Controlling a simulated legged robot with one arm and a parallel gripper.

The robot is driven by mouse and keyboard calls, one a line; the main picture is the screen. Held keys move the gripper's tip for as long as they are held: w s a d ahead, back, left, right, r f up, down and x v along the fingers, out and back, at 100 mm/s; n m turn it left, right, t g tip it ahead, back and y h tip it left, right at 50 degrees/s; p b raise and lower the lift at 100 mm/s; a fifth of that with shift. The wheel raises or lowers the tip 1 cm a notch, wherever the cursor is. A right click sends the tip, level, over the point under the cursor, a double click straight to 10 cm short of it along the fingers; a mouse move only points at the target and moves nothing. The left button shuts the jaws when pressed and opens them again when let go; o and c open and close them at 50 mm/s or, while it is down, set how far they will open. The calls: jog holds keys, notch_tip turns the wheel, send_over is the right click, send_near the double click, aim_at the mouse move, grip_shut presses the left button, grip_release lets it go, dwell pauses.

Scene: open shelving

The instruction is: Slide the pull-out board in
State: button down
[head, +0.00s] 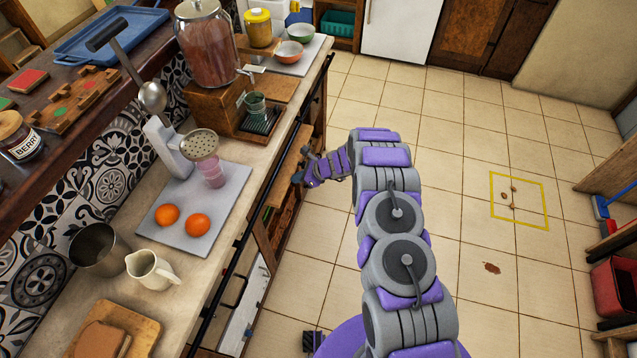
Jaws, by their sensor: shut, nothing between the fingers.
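The pull-out board (289,166) is a brown wooden slab at the front of the counter, below the worktop edge. It juts out a little past the dark rail. My gripper (299,179) is shut and empty, pointing left at the board's outer edge. Its tip is at or very near that edge; I cannot tell whether they touch. The board's inner part is hidden under the counter (215,262).
A dark rail (240,243) runs along the counter front. Open shelving lies below the board. The counter holds a juicer (172,148), oranges (197,225), a glass dispenser (206,55) and a creamer (150,270). The tiled floor (460,200) to the right is mostly clear.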

aim_at(282, 176)
jog(key=a, duration=0.1)
jog(key=w+a, duration=0.1)
jog(key=a, duration=0.3)
jog(key=shift+w+a+f, duration=0.1)
jog(key=shift+w+a, duration=0.05)
jog(key=shift+w, duration=0.1)
jog(key=shift+d, duration=0.2)
